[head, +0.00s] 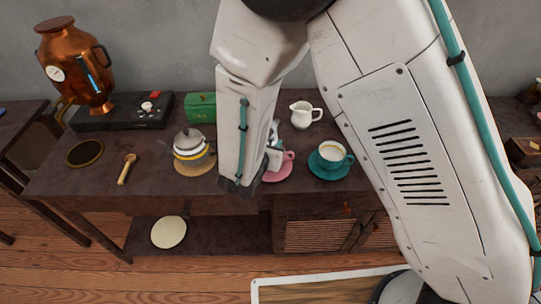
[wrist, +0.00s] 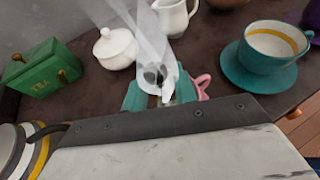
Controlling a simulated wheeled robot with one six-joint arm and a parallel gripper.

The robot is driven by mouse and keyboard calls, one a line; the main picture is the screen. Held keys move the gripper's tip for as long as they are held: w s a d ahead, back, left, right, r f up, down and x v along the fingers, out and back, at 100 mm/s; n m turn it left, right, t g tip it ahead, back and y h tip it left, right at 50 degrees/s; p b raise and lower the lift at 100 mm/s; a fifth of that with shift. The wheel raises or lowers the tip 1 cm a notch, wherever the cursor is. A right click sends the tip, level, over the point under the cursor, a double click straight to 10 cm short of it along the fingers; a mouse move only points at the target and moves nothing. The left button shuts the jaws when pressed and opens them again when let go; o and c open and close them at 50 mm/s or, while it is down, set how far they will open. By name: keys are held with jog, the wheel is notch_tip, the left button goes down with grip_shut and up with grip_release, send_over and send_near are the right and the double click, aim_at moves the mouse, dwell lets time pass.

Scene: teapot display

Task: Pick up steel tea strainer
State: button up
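I cannot make out the steel tea strainer clearly in either view. In the wrist view my gripper (wrist: 160,88) shows as teal and pale parts beyond the dark edge of my arm, above the table among the tea things. A pale, see-through, streaked shape with dark spots lies around its end, and I cannot tell whether it holds anything. A pink cup (wrist: 202,86) is partly hidden just right of the gripper. In the head view my arm covers most of the gripper and the table there; the pink cup (head: 288,160) shows beside it.
A green tea box (wrist: 46,68), white lidded bowl (wrist: 115,48) and white jug (wrist: 174,17) stand close by. A teal cup (wrist: 262,52) on its saucer (wrist: 235,74) stands right.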

grip_shut()
jog(key=shift+r, duration=0.1)
